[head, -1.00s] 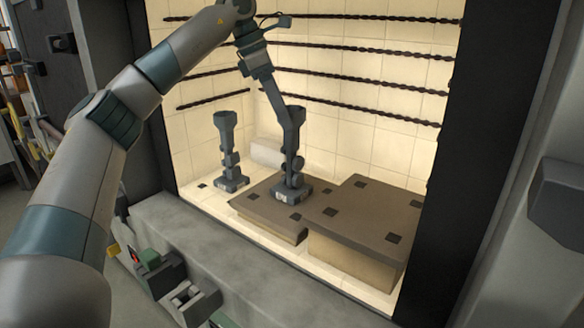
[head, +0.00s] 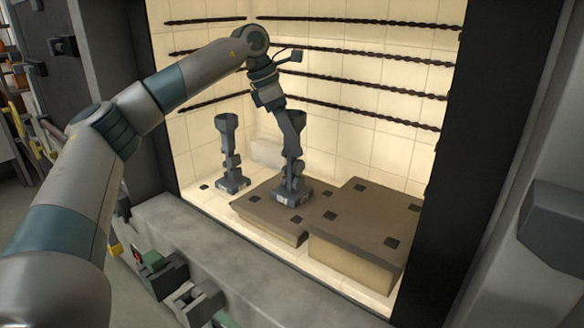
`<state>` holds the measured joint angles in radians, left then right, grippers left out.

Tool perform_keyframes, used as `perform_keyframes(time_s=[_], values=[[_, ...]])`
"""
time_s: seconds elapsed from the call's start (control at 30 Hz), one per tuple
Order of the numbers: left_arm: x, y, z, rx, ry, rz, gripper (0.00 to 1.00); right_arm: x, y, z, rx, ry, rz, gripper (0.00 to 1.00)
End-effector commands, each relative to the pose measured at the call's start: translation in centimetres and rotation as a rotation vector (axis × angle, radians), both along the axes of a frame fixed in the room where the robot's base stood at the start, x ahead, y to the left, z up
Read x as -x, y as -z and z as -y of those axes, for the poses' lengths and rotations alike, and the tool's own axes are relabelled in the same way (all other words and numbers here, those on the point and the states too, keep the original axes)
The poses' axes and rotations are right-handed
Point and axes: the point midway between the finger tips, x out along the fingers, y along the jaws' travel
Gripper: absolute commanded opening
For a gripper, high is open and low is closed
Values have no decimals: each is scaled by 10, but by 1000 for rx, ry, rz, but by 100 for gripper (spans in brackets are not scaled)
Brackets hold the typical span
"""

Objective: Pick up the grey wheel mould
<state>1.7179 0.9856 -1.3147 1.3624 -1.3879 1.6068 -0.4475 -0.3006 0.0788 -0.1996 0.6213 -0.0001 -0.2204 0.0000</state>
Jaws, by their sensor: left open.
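Two similar grey moulds, each a slim upright stem with a cup on top and a square foot, stand in the lit chamber. One grey mould (head: 292,186) stands on a low brown slab (head: 262,212) in the middle. The other grey mould (head: 229,155) stands to its left on the pale floor. I cannot tell by shape which is the wheel mould. My left gripper (head: 288,133) is open and points down at the upper stem of the middle mould, overlapping it just below the cup. I cannot tell whether it touches. My right gripper is not in view.
A higher brown slab (head: 368,218) sits to the right, its top bare. Twisted dark heating rods (head: 350,85) run along the tiled back wall. A pale block (head: 266,152) lies behind. A grey sill (head: 250,265) with clamps crosses the front; dark frame posts flank the opening.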

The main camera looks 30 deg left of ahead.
Motion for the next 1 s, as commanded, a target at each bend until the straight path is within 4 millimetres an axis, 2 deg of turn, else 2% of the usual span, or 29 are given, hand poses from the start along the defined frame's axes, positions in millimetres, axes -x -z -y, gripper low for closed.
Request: perform_keyframes(time_s=[0.47,0.57,0.77,0.8,1.0], values=[[0,1,0,0,0,1,70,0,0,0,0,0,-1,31],[0,1,0,0,0,1,50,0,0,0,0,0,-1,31],[0,1,0,0,0,1,3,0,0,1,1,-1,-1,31],[-1,0,1,1,-1,3,0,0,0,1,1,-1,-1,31],[-1,0,1,1,-1,3,0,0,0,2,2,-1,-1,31]])
